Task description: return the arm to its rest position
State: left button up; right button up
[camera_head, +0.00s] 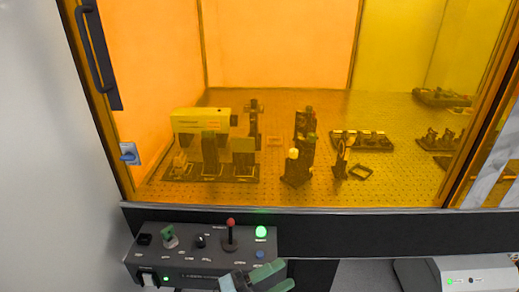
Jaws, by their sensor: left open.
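My left gripper (287,274) shows at the bottom edge of the head view, with greenish fingers spread apart and nothing seen between them. It is in front of the lower right part of a dark control box (200,258) and hides some of its front panel. Most of my left arm is out of the picture. My right gripper is not in view.
A white device (462,272) sits at lower right.

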pick_arm(q)
jog(key=s+a+f+n+t+y, duration=0.1)
jog(key=a+f+n+t+y, duration=0.65)
jog(key=n, duration=0.55)
jog(key=s+a+f+n+g+y, duration=0.7)
jog(key=s+a+f+n+y, duration=0.3)
jog(key=s+a+f+n, duration=0.3)
jog(key=s+a+f, duration=0.3)
jog(key=s+f, duration=0.2)
jog(key=s, duration=0.2)
jog(key=shift+s+a, duration=0.15)
jog(key=shift+f, duration=0.1)
